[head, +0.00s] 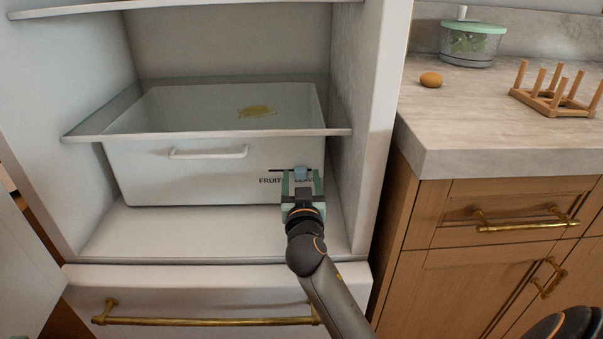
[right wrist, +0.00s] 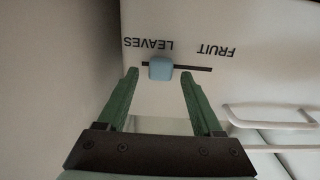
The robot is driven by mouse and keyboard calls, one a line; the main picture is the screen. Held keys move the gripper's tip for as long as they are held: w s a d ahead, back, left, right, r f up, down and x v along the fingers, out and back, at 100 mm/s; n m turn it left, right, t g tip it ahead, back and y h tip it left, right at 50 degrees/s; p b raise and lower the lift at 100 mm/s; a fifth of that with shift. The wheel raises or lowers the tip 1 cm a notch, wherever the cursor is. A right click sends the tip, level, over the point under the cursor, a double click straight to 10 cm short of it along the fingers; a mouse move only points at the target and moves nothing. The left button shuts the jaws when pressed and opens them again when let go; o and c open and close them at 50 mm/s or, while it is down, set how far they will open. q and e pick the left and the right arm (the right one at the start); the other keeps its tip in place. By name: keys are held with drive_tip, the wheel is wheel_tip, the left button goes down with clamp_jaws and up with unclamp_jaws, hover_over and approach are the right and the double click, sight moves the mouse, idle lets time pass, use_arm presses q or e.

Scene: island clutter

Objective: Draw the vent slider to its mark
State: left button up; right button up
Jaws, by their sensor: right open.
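The vent slider is a light blue knob (head: 301,173) on a thin dark slot in the front of the white crisper drawer (head: 150,180). Dark lettering below the slot reads FRUIT at left and, partly hidden by my gripper, LEAVES at right. In the right wrist view, which is upside down, the blue knob (right wrist: 160,68) sits toward the LEAVES end of the slot. My right gripper (right wrist: 158,72) is open, its green fingertips on either side of the knob with gaps showing. It also shows in front of the drawer in the head view (head: 302,186). My left gripper is not in view.
The drawer has a white handle (head: 208,153) and sits under a glass shelf (head: 85,131) in the open fridge. The fridge wall stands close at right. A lower drawer has a brass handle (head: 205,321). The counter (head: 440,120) holds an egg, a lidded container and a wooden rack.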

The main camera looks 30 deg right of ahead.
drive_tip(key=shift+w, duration=0.1)
idle(0.3)
clamp_jaws()
idle(0.4)
idle(0.9)
